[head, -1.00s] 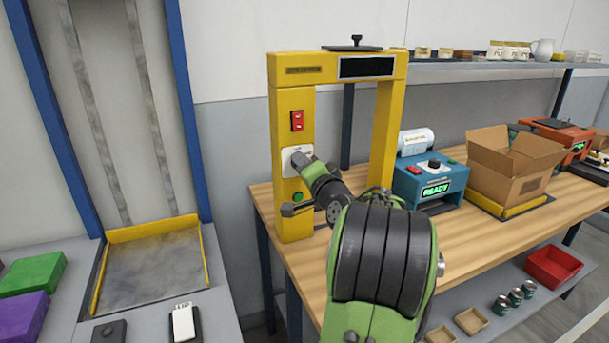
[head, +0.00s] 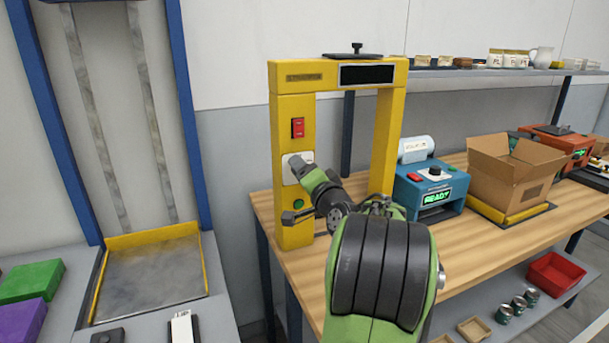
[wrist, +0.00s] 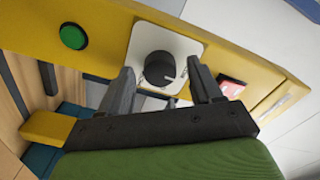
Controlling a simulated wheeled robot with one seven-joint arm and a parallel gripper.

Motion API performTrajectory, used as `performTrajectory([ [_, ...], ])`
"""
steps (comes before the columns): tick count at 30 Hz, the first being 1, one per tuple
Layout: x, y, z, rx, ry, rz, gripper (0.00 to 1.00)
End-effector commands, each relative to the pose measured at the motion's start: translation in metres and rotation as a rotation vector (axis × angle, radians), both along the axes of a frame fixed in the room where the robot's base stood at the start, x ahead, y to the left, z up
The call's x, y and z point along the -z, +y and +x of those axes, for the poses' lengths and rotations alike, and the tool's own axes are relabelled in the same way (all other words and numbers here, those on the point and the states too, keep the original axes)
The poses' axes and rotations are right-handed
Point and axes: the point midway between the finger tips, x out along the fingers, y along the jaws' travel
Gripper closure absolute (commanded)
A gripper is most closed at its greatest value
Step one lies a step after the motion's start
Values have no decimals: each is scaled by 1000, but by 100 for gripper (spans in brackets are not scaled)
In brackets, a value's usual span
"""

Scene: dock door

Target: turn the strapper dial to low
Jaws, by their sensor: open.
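The strapper (head: 293,140) is a yellow arch standing on the wooden bench. Its dial (wrist: 160,69) is a round black knob with a pale pointer mark on a white plate (wrist: 184,47), seen in the wrist view. In the head view my gripper hides the dial, and only part of the plate (head: 289,170) shows. My gripper (wrist: 164,84) is open, its two dark fingers apart on either side of the dial in the picture. I cannot tell whether they touch it. The words on the plate are too small to read.
A green button (wrist: 73,36) and a red switch (wrist: 231,86) flank the dial plate on the strapper post. On the bench to the right stand a blue machine (head: 430,190) reading READY and an open cardboard box (head: 510,175). The strapper's arch opening is clear behind my arm.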

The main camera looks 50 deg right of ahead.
Motion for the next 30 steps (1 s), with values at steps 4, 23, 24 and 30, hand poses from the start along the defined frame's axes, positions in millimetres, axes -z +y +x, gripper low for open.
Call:
performTrajectory([
  [4, 0, 2, -6, 3, 1, -1, 36],
  [23, 0, 77, -132, 3, -1, 0, 36],
  [24, 1, 79, -134, 2, 0, 0, 36],
  [30, 0, 81, -136, -1, -1, 0, 36],
])
